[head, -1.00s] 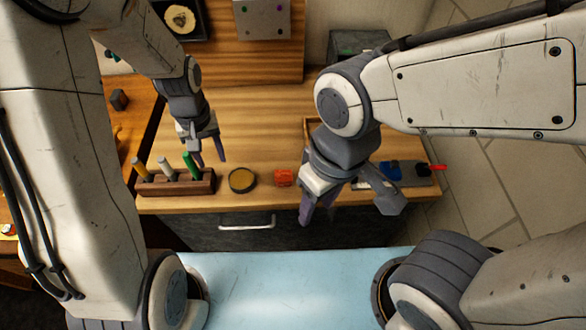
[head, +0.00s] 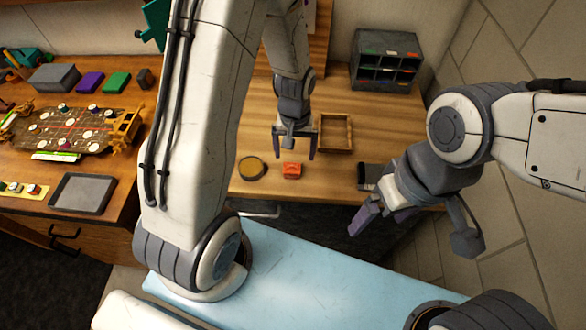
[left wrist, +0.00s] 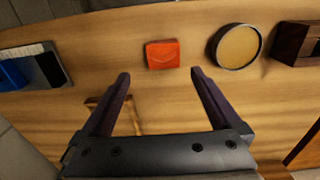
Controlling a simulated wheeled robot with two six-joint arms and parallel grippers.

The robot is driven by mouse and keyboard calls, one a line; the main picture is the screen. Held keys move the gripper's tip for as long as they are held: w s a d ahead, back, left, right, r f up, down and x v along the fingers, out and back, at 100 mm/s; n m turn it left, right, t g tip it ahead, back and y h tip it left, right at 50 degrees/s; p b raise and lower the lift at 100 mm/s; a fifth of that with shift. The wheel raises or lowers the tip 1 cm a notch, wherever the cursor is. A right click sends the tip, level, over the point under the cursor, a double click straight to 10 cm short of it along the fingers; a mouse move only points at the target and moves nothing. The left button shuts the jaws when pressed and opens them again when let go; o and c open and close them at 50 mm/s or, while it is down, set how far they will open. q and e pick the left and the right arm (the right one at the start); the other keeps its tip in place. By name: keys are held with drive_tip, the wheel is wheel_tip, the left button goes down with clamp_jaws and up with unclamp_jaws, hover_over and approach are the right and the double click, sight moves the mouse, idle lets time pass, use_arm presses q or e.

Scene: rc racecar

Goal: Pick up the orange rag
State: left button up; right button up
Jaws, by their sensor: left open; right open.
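The orange rag (head: 292,170) is a small folded square lying flat on the wooden table, near its front edge. It also shows in the left wrist view (left wrist: 162,54), ahead of and between the fingertips. My left gripper (head: 295,154) is open and empty, above the table just behind the rag and apart from it. Its two dark fingers (left wrist: 160,75) are spread wide in the left wrist view. My right gripper (head: 378,220) is open and empty, off the table's front edge at the right.
A round tin (head: 252,168) stands just left of the rag. A wooden tray (head: 335,147) lies behind it to the right. A grey drawer organizer (head: 386,60) stands at the back right. A second bench at left holds a model car chassis (head: 75,130) and a grey tray (head: 82,193).

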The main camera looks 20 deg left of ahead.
sight(292, 166)
use_arm(q)
drive_tip(key=f, duration=0.1)
drive_tip(key=f+p, duration=0.1)
drive_tip(key=f, duration=0.2)
drive_tip(key=shift+s+a, duration=0.25)
drive_tip(key=shift+s, duration=0.15)
drive_tip(key=shift+w+f+p, duration=0.1)
drive_tip(key=shift+f+p, duration=0.2)
drive_tip(key=shift+f, duration=0.25)
drive_tip(key=c, duration=1.4)
drive_tip(key=shift+c, duration=0.2)
drive_tip(key=shift+r, duration=0.2)
